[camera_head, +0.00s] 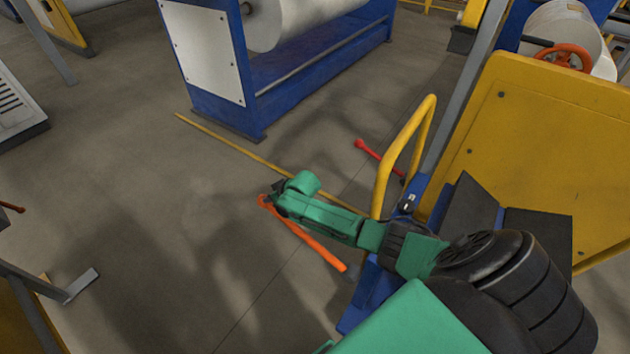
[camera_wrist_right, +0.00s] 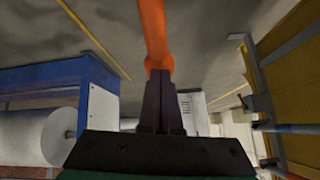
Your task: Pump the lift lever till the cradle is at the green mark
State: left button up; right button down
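An orange lever (camera_head: 315,245) slants beside the blue base of a yellow cart, in the middle of the head view. My right gripper (camera_head: 275,197) is at its upper left end. In the right wrist view the dark fingers (camera_wrist_right: 163,85) are close together, with the orange lever (camera_wrist_right: 153,35) between or right at their tips. The cradle (camera_head: 468,207) looks like dark grey plates in a V in front of the yellow panel, partly hidden by my right arm. I cannot make out a green mark. My left gripper is not in view.
A yellow hoop handle (camera_head: 400,150) rises beside the cart's yellow panel (camera_head: 545,140). A red lever (camera_head: 375,155) sticks out behind it. A blue stand (camera_head: 215,60) with a white roll (camera_head: 300,20) is at the back. The floor on the left is mostly clear.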

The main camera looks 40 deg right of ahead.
aim_at(269, 210)
jog(key=shift+f, duration=0.2)
jog(key=f+b, duration=0.2)
jog(key=w+f+b, duration=0.1)
jog(key=f+b, duration=0.3)
jog(key=b, duration=0.1)
jog(key=shift+w+a+f, duration=0.2)
jog(key=shift+a+f, duration=0.05)
jog(key=shift+f, duration=0.1)
jog(key=s+d+r+p, duration=0.1)
jog(key=s+r+p, duration=0.3)
jog(key=r+p, duration=0.4)
jog(key=s+d+r+p, duration=0.1)
jog(key=s+r+p, duration=0.2)
jog(key=r+p, duration=0.6)
jog(key=p, duration=0.7)
jog(key=shift+s+d+r, duration=0.3)
jog(key=shift+s+d, duration=0.1)
jog(key=shift+f, duration=0.15)
